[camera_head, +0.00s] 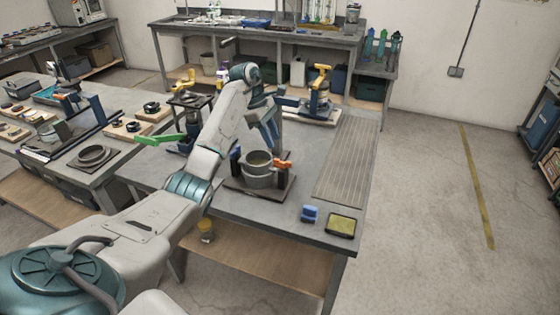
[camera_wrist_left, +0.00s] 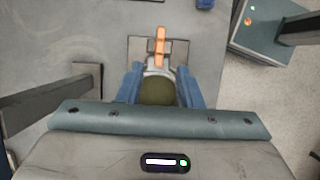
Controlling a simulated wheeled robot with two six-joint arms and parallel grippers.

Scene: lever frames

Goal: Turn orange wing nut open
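The orange wing nut (camera_head: 283,164) sits at the right side of a grey round pot-like fixture (camera_head: 258,180) on a dark base plate on the bench. In the left wrist view the orange wing nut (camera_wrist_left: 159,46) lies lengthwise beyond the fingertips, apart from them. My left gripper (camera_head: 271,138) points down above the fixture. In the wrist view its two blue fingers (camera_wrist_left: 160,76) stand apart, with the fixture's olive round inside showing between them. Nothing is clearly held. My right gripper is out of view.
A green lever (camera_head: 160,139) sticks out left of my arm. A yellow-handled valve (camera_head: 320,90) stands behind, right of my gripper. A blue block (camera_head: 310,213) and a yellow-topped tray (camera_head: 341,225) lie near the front right edge. A ribbed mat (camera_head: 347,158) covers the right side.

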